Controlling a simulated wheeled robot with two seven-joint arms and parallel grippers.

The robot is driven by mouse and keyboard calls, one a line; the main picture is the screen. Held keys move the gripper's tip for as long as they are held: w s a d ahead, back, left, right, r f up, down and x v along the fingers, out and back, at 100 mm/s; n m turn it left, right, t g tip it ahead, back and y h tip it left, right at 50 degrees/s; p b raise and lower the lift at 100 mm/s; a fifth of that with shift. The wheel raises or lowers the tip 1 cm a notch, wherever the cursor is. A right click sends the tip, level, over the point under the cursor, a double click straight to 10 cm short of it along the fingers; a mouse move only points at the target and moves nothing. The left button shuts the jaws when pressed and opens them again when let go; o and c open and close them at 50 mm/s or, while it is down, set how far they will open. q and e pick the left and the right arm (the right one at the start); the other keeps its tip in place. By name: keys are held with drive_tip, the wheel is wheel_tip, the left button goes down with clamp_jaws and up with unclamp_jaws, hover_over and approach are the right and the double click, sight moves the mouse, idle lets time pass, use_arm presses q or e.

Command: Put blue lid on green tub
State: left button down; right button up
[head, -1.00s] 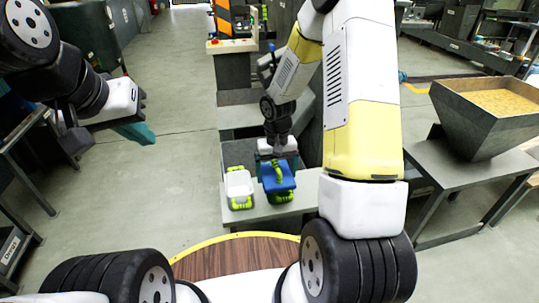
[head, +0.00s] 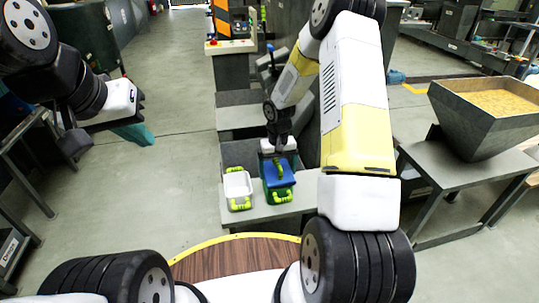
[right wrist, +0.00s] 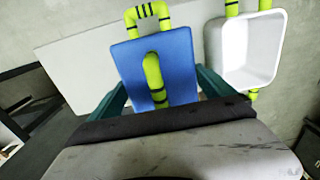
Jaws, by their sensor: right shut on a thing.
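The blue lid (head: 280,173), with a yellow-green grip on top, is over the green tub (head: 279,190) on the small grey table. The tub's green front wall and yellow-green handle show below the lid. My right gripper (head: 279,155) is shut on the lid. In the right wrist view the lid (right wrist: 183,66) is between the teal fingers, and it hides the tub except for a handle (right wrist: 148,13). I cannot tell whether the lid rests fully on the rim. My left gripper (head: 104,139) is open and empty, far to the left above the floor.
A white tub (head: 237,185) with yellow-green handles stands close to the left of the green tub. The grey table (head: 262,211) has bare room in front. A metal hopper (head: 485,120) of yellowish material stands at the right.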

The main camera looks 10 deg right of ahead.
drive_tip(key=shift+f, duration=0.3)
drive_tip(key=shift+f, duration=0.1)
drive_tip(key=o, duration=1.1)
drive_tip(key=shift+f, duration=0.1)
